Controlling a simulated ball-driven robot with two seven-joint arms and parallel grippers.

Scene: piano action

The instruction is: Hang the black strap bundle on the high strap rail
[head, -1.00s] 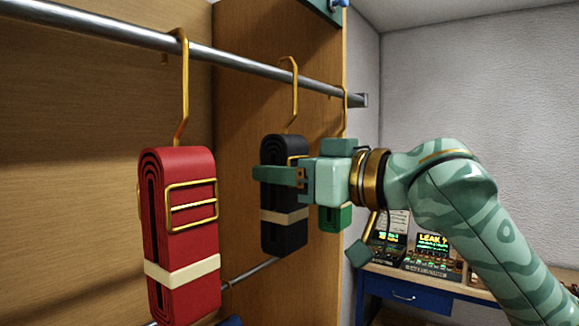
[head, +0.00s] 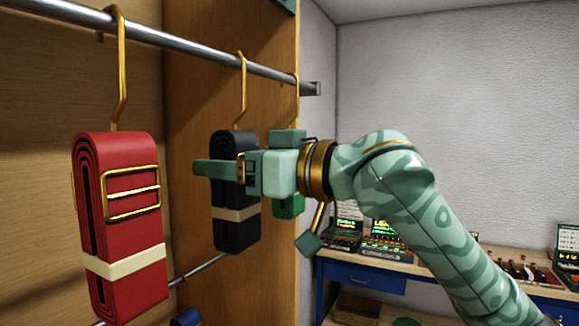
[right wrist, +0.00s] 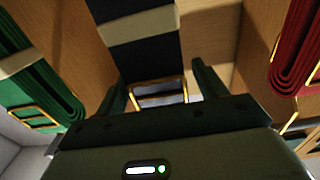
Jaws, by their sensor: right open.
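The black strap bundle (head: 236,224) hangs upright from a brass hook (head: 241,90) that passes over the high strap rail (head: 185,45). A cream band wraps its lower part. My right gripper (head: 205,170) is in front of its upper part in the head view and hides some of it. In the right wrist view the black bundle (right wrist: 145,60) and its brass buckle lie between and beyond the open fingers of that gripper (right wrist: 158,80). I cannot tell whether the fingers touch it. My left gripper is not in view.
A red strap bundle (head: 125,220) hangs nearer on the same rail. A green bundle (head: 288,207) hangs farther along, partly hidden by my right gripper. A lower rail (head: 205,265) runs below. A blue workbench (head: 375,283) with instruments stands at the right.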

